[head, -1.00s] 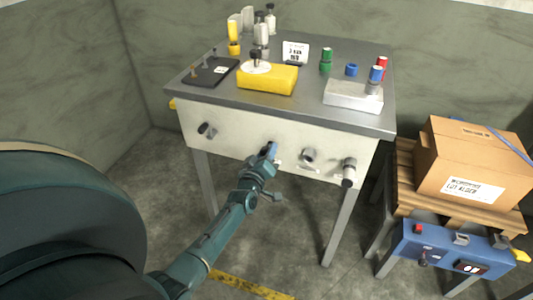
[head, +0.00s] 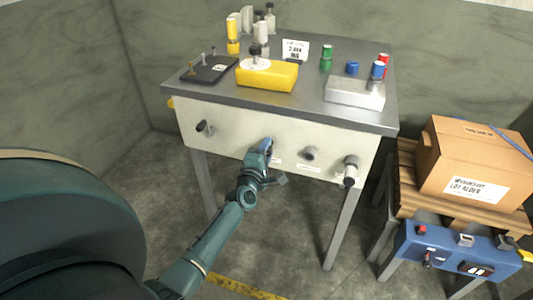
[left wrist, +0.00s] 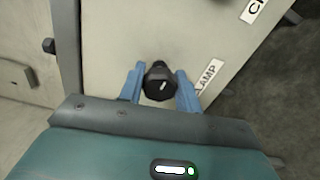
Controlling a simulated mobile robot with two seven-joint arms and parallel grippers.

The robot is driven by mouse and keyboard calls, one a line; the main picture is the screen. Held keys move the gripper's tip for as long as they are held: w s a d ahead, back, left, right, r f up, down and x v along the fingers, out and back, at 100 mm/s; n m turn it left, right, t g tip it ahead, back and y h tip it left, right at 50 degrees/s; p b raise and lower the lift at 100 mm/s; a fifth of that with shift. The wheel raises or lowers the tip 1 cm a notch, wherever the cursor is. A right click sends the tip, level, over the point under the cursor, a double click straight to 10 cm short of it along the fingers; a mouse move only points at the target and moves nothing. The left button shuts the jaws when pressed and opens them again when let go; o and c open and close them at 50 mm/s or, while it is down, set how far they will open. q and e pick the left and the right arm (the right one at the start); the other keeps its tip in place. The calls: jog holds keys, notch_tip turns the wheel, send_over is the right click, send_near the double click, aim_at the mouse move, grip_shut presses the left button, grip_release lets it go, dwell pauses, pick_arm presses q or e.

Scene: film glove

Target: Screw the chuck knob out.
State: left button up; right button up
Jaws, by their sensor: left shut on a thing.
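The panel of the metal table carries a row of knobs. My left gripper (head: 264,147) is at the second position from the left, where it hides the knob in the head view. In the left wrist view its two blue fingers (left wrist: 160,92) are shut on a round black knob (left wrist: 160,83) with a white mark. A label (left wrist: 208,76) beside this knob is partly covered and shows "AMP". Another label (left wrist: 254,10), cut off by the frame, starts with "C". I cannot read which knob is the chuck knob. My right gripper is not in view.
Other panel knobs are at the left (head: 204,127), right of my gripper (head: 310,154) and far right (head: 350,168). The tabletop holds a yellow block (head: 268,77), a silver block (head: 353,94) and several small parts. A cardboard box (head: 472,160) stands at right.

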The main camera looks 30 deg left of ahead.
pick_arm(q)
jog(key=n, duration=0.2)
jog(key=n+b, duration=0.1)
jog(key=shift+w+a+r+n, duration=0.1)
jog(key=shift+r+n, duration=0.2)
jog(key=shift+n, duration=0.1)
jog(key=shift+n+b, duration=0.45)
jog(key=shift+n, duration=1.25)
jog(key=o, duration=1)
jog(key=shift+f, duration=0.15)
jog(key=shift+c, duration=0.2)
